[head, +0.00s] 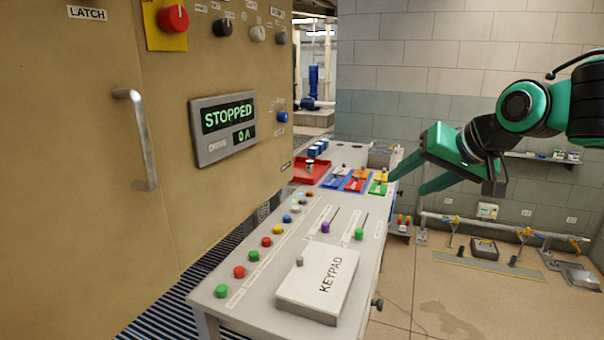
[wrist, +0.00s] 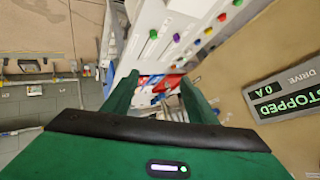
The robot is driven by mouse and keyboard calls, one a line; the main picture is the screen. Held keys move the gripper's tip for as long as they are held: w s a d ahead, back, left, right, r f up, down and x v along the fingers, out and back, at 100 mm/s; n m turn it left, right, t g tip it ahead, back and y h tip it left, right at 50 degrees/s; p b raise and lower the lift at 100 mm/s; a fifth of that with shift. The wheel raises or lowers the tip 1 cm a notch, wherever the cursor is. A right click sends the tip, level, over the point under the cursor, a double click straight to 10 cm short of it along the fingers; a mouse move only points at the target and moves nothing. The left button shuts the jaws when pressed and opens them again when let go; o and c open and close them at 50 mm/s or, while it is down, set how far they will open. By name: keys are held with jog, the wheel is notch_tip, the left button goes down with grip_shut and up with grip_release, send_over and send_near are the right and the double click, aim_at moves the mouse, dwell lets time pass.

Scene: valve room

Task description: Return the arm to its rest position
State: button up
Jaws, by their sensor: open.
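My green arm reaches in from the right side of the head view. My gripper (head: 405,178) is above the far right edge of the control bench (head: 235,310), near the colored trays. Its two green fingers are spread apart with nothing between them. In the wrist view my gripper (wrist: 155,90) also shows open and empty, with the bench and the trays beyond the fingers. I cannot tell from the head view how far the fingertips are from the bench edge.
A tan cabinet with a STOPPED display (head: 228,118) and a latch handle (head: 137,138) stands left. The bench carries colored buttons, sliders, a keypad cover (head: 318,283) and a red tray (head: 308,172). Pipes (head: 500,226) run along the right wall.

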jog(key=s+d+f+m+g+h, duration=0.1)
jog(key=s+d+f+g+h, duration=0.1)
jog(key=s+d+f, duration=0.45)
jog(key=s+d+f+m+g, duration=0.1)
jog(key=s+d+f+g, duration=0.1)
jog(key=s, duration=0.5)
jog(key=s+d+f+m+g+h, duration=0.1)
jog(key=s+d+f+g, duration=0.1)
jog(key=s+d+f, duration=0.3)
jog(key=s+d+f+m+g, duration=0.1)
jog(key=s+d+f, duration=0.3)
jog(key=s, duration=0.6)
notch_tip(320, 180, down, 3)
jog(key=shift+s+d+r+g+h, duration=0.15)
jog(key=shift+s+d+g+h, duration=0.15)
jog(key=shift+g, duration=0.6)
